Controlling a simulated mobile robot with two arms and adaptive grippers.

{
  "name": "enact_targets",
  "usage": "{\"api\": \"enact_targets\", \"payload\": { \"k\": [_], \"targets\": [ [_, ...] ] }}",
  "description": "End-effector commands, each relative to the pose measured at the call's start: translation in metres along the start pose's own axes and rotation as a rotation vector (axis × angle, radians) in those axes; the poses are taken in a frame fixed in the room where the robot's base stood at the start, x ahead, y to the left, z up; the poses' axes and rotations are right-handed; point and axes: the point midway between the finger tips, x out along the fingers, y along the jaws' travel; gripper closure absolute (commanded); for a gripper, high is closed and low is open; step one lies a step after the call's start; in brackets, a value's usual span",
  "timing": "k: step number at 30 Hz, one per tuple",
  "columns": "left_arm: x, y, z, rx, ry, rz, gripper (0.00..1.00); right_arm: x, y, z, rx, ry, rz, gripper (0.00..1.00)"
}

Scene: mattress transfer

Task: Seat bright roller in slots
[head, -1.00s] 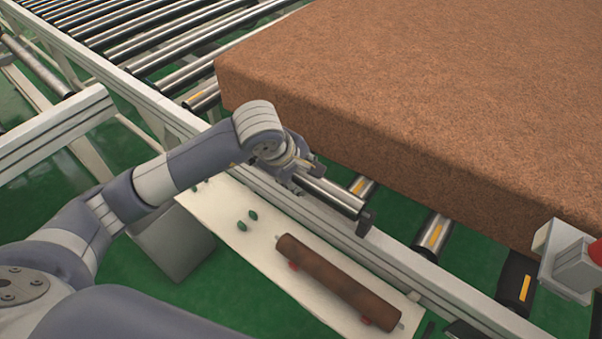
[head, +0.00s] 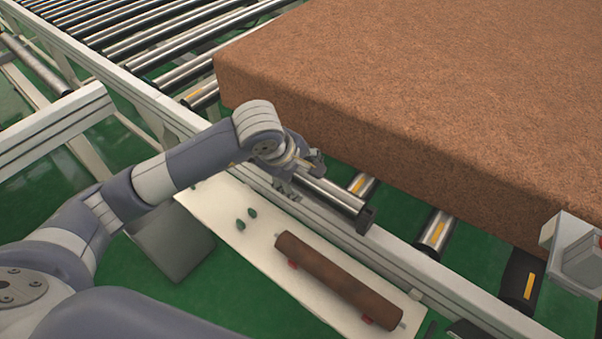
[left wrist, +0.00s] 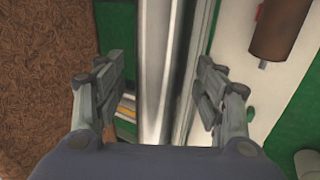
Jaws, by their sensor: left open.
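The bright roller (head: 332,193) is a shiny metal cylinder lying along the pale frame rail in front of the brown mattress. Its near right end is at a dark bracket (head: 366,219). My left gripper (head: 305,168) is over the roller's far left part. In the left wrist view the open fingers (left wrist: 160,88) are on either side of the roller (left wrist: 152,75), with gaps showing. The slot at the roller's far end is hidden by my gripper, so I cannot tell how that end sits. My right gripper is not in view.
The mattress (head: 420,100) rests on the conveyor rollers just behind. A rusty brown roller (head: 335,280) lies on a white board (head: 225,205) below the rail, beside small green pieces (head: 246,219). A grey fixture (head: 575,250) stands at the right edge.

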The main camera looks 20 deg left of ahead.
Motion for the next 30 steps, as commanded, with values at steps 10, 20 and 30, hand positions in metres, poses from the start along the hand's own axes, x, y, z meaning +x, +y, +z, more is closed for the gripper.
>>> {"api": "enact_targets", "payload": {
  "k": [10,20,30],
  "targets": [
    [-0.025,0.000,0.000,0.002,0.000,0.001,0.36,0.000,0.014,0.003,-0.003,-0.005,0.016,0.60],
    [-0.071,0.000,-0.001,0.000,0.001,0.002,0.36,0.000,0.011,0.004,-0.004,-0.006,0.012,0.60],
    [-0.080,0.000,0.000,0.000,0.000,0.000,0.36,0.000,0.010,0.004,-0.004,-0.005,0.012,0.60]
  ]
}}
